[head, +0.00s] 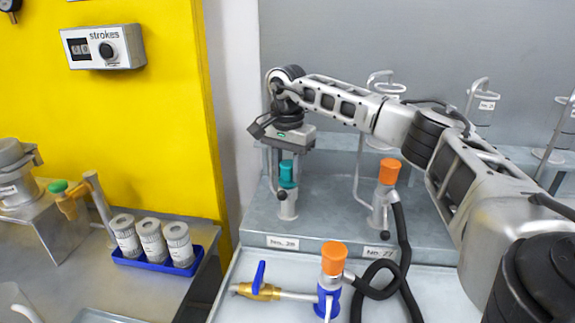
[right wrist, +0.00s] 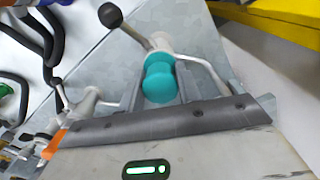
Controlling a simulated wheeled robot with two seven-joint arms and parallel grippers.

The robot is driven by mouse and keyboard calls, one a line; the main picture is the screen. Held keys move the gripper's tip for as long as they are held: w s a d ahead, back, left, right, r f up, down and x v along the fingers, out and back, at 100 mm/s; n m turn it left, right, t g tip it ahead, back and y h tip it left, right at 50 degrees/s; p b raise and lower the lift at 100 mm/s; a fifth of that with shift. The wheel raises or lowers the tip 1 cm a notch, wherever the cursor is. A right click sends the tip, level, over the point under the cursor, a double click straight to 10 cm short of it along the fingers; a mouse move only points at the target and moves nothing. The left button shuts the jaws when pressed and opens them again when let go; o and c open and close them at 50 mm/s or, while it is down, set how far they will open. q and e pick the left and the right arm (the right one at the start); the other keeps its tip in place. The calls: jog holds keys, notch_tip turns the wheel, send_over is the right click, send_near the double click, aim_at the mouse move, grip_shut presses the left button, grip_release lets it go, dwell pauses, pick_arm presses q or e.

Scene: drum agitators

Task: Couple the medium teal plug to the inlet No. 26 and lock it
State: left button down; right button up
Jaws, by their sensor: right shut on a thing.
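The teal plug (head: 287,172) sits upright at the top of the grey inlet fitting (head: 288,208) behind the label that seems to read No. 26 (head: 283,242). My right gripper (head: 288,161) points down from above and is shut on the teal plug; the plug also shows between the fingers in the right wrist view (right wrist: 158,84). The fitting has a lever with a dark ball knob (head: 282,195), which sticks out to the side in the wrist view (right wrist: 110,15). Whether the plug is fully seated is hidden by the gripper. My left gripper is out of view.
An orange-topped coupling (head: 389,172) with a black hose stands at No. 27, right of the teal plug. A blue tray (head: 157,265) with grey canisters is at left.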

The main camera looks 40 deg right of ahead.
jog(key=shift+f, duration=0.4)
dwell(0.6)
jog(key=o, duration=1.1)
jog(key=shift+c, duration=0.2)
notch_tip(320, 180, up, 2)
jog(key=shift+r+p, duration=0.25)
jog(key=shift+p, duration=0.3)
jog(key=shift+r, duration=2.7)
